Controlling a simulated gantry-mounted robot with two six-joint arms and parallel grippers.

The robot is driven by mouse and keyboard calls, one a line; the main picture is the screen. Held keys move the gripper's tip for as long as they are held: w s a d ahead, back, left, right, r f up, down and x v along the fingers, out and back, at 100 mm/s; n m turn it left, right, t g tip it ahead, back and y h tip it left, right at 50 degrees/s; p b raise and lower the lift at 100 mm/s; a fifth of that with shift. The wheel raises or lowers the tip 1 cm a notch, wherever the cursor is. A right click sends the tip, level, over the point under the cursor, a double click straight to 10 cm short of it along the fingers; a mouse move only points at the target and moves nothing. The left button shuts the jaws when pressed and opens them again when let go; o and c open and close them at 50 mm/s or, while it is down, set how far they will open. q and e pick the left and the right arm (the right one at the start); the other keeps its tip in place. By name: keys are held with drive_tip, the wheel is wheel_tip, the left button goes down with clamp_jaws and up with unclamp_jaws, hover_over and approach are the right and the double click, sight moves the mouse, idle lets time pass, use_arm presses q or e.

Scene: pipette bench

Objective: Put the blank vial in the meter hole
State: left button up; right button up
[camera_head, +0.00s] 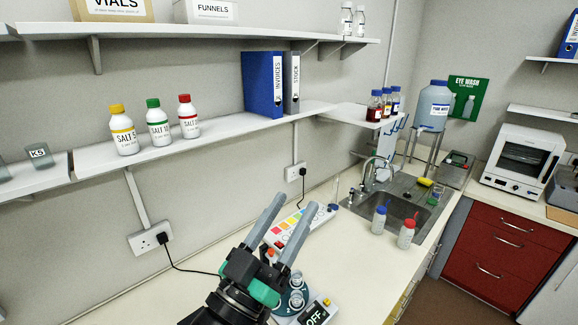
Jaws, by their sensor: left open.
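My left gripper (293,202) is open and empty over the bench, its two grey fingers pointing up and away in the head view. Beside its right finger, small clear vials (296,281) stand in a round teal holder (277,311). I cannot tell which one is the blank vial. The meter (332,308) is the white box with a lit display reading OFF, right next to the holder at the bottom of the view. Its hole cannot be made out, and my gripper and arm hide part of this area. My right gripper is not in view.
A white board with coloured squares (282,231) lies behind the gripper. A shelf (215,138) with salt bottles runs above. The bench right of the meter is clear.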

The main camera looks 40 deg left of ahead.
use_arm(q)
drive_tip(key=s+d+r+m+t+h, duration=0.2)
drive_tip(key=s+d+r, duration=0.1)
drive_tip(key=r, duration=0.5)
drive_tip(key=s+d+r+m+t+h, duration=0.2)
drive_tip(key=s+d+r+h, duration=0.1)
drive_tip(key=r, duration=0.6)
drive_tip(key=shift+s+d+r+h, duration=0.2)
drive_tip(key=shift+s+r+h, duration=0.1)
drive_tip(key=shift+s, duration=0.3)
